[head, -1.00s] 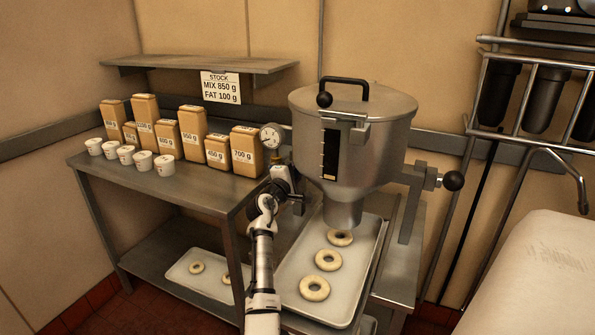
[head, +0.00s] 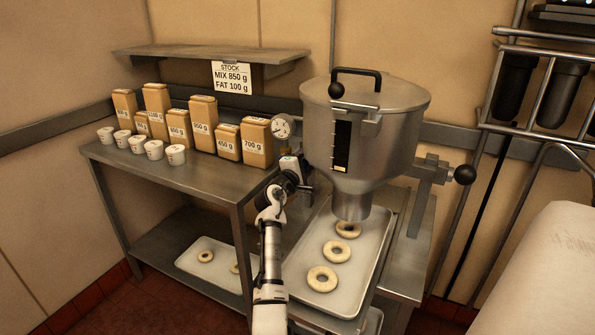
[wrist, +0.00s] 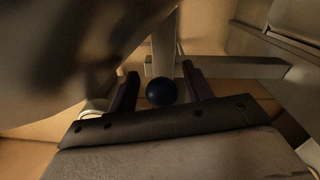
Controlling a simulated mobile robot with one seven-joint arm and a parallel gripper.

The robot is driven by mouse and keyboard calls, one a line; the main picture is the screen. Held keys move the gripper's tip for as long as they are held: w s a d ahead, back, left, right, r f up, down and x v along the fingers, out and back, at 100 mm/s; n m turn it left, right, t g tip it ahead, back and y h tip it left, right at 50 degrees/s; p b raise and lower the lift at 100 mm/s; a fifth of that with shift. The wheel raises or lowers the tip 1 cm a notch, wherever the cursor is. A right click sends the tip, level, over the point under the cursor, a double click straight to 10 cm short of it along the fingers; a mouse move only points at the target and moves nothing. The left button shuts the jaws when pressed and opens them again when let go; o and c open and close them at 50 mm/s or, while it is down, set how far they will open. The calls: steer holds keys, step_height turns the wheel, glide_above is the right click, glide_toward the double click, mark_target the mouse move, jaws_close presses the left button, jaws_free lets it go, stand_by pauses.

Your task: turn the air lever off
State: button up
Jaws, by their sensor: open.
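A dark blue ball knob (wrist: 160,91) shows in the wrist view, between my gripper's two dark fingers. I take it to be the end of the air lever; the lever's set position cannot be told. My gripper (wrist: 161,72) is open, with a finger on either side of the ball; contact is not clear. In the head view my gripper (head: 306,187) is beside the steel hopper (head: 375,125), below the round pressure gauge (head: 283,126). My arm and gripper hide the lever there.
A tray (head: 313,292) with dough rings lies under the hopper. Bags (head: 203,125) and small cups (head: 154,149) stand on the left table (head: 185,175). A lever with a black ball (head: 465,174) sticks out right of the hopper. The hopper wall is close to my gripper.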

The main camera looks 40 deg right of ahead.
steer(key=b+v, duration=0.2)
steer(key=v, duration=1.1)
steer(key=shift+a+b, duration=0.2)
steer(key=shift+b, duration=0.2)
